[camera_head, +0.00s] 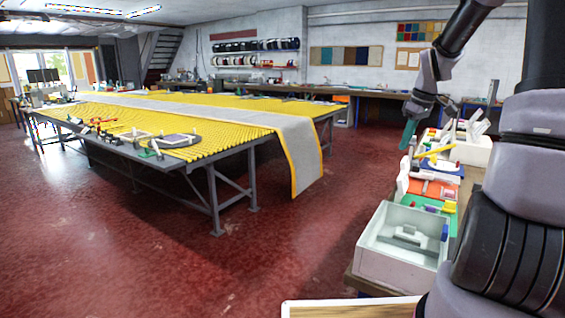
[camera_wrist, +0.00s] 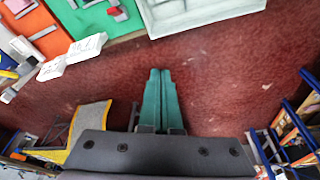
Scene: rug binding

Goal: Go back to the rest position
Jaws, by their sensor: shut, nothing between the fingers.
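My gripper (camera_head: 406,136) is raised at the right in the head view, near the left edge of the side bench with the boxes. Its green fingers point down and lie together, with nothing between them. In the wrist view the two fingers (camera_wrist: 160,95) are side by side against the red floor, closed and empty. My arm comes down from the upper right of the head view.
A grey box (camera_head: 375,262) stands at the near end of the side bench, with trays and a white box behind it. A long table with a yellow ribbed top (camera_head: 205,150) carries a grey runner (camera_head: 300,150) hanging over its edge. Red floor (camera_head: 270,255) lies clear between.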

